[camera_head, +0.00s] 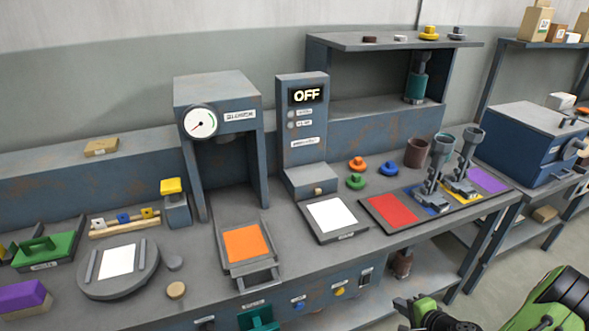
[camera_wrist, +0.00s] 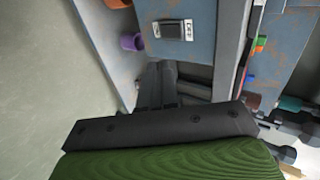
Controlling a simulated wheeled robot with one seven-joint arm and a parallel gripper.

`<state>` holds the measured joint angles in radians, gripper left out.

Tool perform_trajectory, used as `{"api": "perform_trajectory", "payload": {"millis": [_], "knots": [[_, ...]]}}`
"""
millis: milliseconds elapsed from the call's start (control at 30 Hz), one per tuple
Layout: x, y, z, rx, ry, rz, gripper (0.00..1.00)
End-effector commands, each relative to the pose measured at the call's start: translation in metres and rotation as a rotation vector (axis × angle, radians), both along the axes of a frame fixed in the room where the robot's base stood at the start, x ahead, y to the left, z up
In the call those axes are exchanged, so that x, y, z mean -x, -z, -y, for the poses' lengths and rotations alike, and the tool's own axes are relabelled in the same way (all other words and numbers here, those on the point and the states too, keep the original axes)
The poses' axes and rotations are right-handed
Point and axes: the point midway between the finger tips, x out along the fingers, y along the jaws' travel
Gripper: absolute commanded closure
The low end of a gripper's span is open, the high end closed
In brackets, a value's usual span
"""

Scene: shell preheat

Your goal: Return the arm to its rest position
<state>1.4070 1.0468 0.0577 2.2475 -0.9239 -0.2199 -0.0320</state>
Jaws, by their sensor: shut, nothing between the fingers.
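My gripper (camera_head: 404,306) shows at the lower right of the head view, off the front edge of the workbench (camera_head: 330,262), with part of my green and black arm behind it. In the wrist view my gripper's dark fingers (camera_wrist: 158,72) are together, with nothing between them. My gripper touches nothing that I can make out.
The bench holds a gauge press (camera_head: 218,95), a control box reading OFF (camera_head: 302,120), an orange pad (camera_head: 245,243), a white pad (camera_head: 332,216) and a red pad (camera_head: 392,210). A blue oven-like box (camera_head: 525,150) stands at right. Floor shows at the right.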

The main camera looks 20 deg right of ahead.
Motion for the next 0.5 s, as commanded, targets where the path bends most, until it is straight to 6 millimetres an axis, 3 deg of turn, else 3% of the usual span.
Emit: {"api": "perform_trajectory", "payload": {"millis": [67,167,300,500], "knots": [[-0.003,-0.004,-0.002,0.009,-0.019,-0.004,1.00],[-0.018,-0.034,-0.022,0.075,-0.153,-0.037,1.00],[-0.040,-0.106,-0.082,0.258,-0.491,-0.148,1.00],[-0.030,-0.206,-0.168,0.547,-0.866,-0.302,1.00]]}}
